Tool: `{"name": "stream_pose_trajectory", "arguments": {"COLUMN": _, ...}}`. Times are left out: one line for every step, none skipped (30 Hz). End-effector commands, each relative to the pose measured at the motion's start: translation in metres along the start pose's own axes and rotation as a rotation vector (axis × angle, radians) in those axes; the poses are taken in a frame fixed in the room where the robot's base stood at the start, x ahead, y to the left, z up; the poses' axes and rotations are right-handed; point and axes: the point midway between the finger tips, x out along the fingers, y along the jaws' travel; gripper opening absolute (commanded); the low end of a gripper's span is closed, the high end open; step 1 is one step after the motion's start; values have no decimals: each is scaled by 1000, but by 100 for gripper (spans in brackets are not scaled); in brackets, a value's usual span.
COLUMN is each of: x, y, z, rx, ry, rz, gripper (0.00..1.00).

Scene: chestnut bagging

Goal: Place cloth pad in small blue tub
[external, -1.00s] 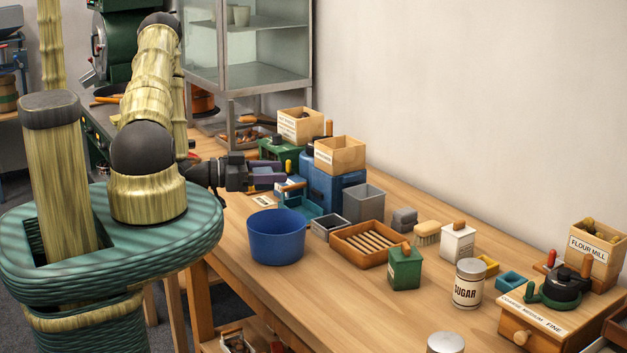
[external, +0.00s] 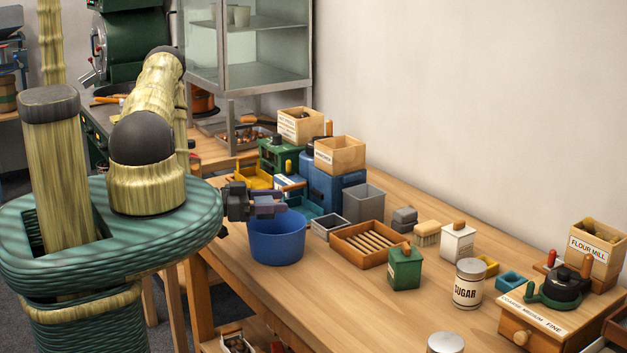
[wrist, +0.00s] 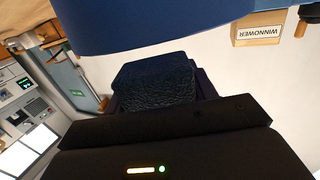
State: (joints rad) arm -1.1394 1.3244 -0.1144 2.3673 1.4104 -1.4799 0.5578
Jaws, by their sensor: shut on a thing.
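The round blue tub (external: 277,246) stands near the table's front edge in the external view. My gripper (external: 275,210) is over the back left part of its rim. In the wrist view my gripper (wrist: 160,95) is shut on a dark, textured block-like thing, which I take to be the cloth pad (wrist: 155,78). The pad cannot be made out in the external view. A large blue surface, which looks like the tub (wrist: 150,25), fills the top of the wrist view close to the pad. I cannot tell whether they touch.
A small grey tray (external: 329,228), a slatted wooden tray (external: 372,243) and a green canister (external: 405,269) stand right of the tub. A grey bin (external: 364,203) and a blue machine (external: 338,188) stand behind.

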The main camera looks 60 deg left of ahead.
Motion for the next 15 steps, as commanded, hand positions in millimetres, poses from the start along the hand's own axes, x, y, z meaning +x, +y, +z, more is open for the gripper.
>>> {"name": "stream_pose_trajectory", "arguments": {"x": 0, "y": 0, "z": 5, "rx": -1, "ry": 0, "rz": 0, "gripper": 34}}
{"name": "stream_pose_trajectory", "arguments": {"x": 0, "y": 0, "z": 9, "rx": -2, "ry": 0, "rz": 0, "gripper": 34}}
{"name": "stream_pose_trajectory", "arguments": {"x": 1, "y": 0, "z": 13, "rx": 0, "ry": 0, "rz": 0, "gripper": 34}}
{"name": "stream_pose_trajectory", "arguments": {"x": 1, "y": 0, "z": 16, "rx": 0, "ry": 0, "rz": 0, "gripper": 34}}
{"name": "stream_pose_trajectory", "arguments": {"x": 1, "y": 0, "z": 18, "rx": 0, "ry": 0, "rz": 0, "gripper": 34}}
{"name": "stream_pose_trajectory", "arguments": {"x": 1, "y": 0, "z": 19, "rx": 1, "ry": 0, "rz": 0, "gripper": 34}}
{"name": "stream_pose_trajectory", "arguments": {"x": 1, "y": 0, "z": 20, "rx": 2, "ry": 0, "rz": 0, "gripper": 34}}
{"name": "stream_pose_trajectory", "arguments": {"x": 1, "y": 0, "z": 20, "rx": 2, "ry": 0, "rz": 0, "gripper": 34}}
{"name": "stream_pose_trajectory", "arguments": {"x": 1, "y": 0, "z": 20, "rx": 2, "ry": 0, "rz": 0, "gripper": 34}}
{"name": "stream_pose_trajectory", "arguments": {"x": 1, "y": 0, "z": 20, "rx": 2, "ry": 0, "rz": 0, "gripper": 34}}
{"name": "stream_pose_trajectory", "arguments": {"x": 1, "y": 0, "z": 20, "rx": 2, "ry": 0, "rz": 0, "gripper": 34}}
{"name": "stream_pose_trajectory", "arguments": {"x": 1, "y": 0, "z": 20, "rx": 2, "ry": 0, "rz": 0, "gripper": 34}}
{"name": "stream_pose_trajectory", "arguments": {"x": 1, "y": 0, "z": 20, "rx": 2, "ry": 0, "rz": 0, "gripper": 34}}
{"name": "stream_pose_trajectory", "arguments": {"x": 1, "y": 0, "z": 20, "rx": 2, "ry": 0, "rz": 0, "gripper": 34}}
{"name": "stream_pose_trajectory", "arguments": {"x": 1, "y": 0, "z": 22, "rx": 2, "ry": 0, "rz": 0, "gripper": 34}}
